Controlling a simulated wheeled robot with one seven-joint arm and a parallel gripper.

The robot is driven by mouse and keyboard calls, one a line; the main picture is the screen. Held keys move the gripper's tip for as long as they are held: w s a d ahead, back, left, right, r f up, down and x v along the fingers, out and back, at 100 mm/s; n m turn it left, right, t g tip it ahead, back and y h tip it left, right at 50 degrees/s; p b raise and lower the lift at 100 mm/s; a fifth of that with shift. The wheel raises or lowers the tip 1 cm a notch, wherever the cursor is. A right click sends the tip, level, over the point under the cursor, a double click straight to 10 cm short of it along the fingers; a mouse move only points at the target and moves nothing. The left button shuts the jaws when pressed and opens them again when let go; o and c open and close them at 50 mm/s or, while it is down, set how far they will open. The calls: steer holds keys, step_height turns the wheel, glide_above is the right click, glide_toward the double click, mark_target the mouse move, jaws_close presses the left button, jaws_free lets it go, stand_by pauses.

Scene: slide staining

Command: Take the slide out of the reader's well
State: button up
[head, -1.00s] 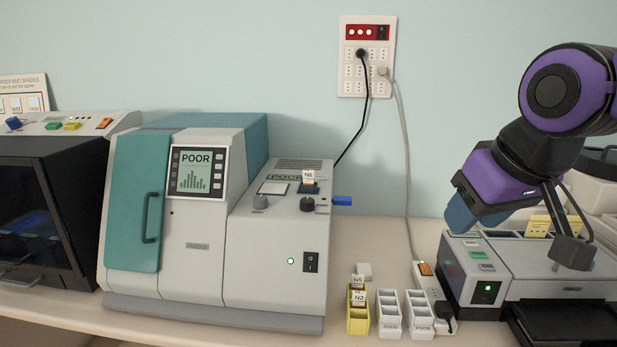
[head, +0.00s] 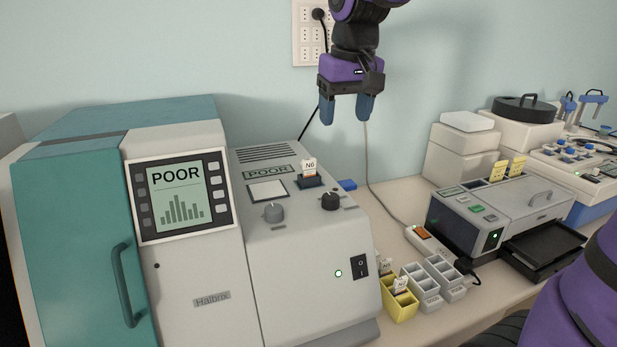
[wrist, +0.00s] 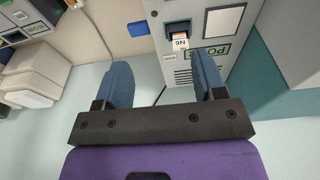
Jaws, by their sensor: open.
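The slide labelled N6 (head: 309,167) stands up out of the reader's well (head: 310,182) on the top of the grey reader (head: 300,260). The reader's screen (head: 179,193) reads POOR. My gripper (head: 347,112) is open and empty, with its blue fingers pointing down, above and a little right of the slide in the head view. In the wrist view, the slide (wrist: 180,41) shows beyond the fingertips and between the two fingers, nearer the right one. My gripper (wrist: 160,80) is apart from it. The slide's lower part is hidden in the well.
Two knobs (head: 331,201) stand on the reader near the well. A blue tab (head: 347,185) sticks out at its right side. A yellow rack (head: 400,305) with slides and two grey racks (head: 424,290) stand right of the reader. Another machine (head: 500,210) is further right.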

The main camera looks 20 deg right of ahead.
steer(key=g, duration=0.2)
glide_above(309, 169)
step_height(309, 169, down, 3)
steer(key=shift+w+f, duration=0.1)
steer(key=shift+f, duration=0.1)
steer(key=shift+w+f, duration=0.2)
steer(key=shift+w, duration=0.1)
step_height(309, 169, down, 6)
steer(key=shift+r, duration=0.25)
steer(key=shift+s+d+f, duration=0.15)
steer(key=shift+f, duration=2.5)
steer(key=shift+c, duration=0.2)
steer(key=c, duration=1)
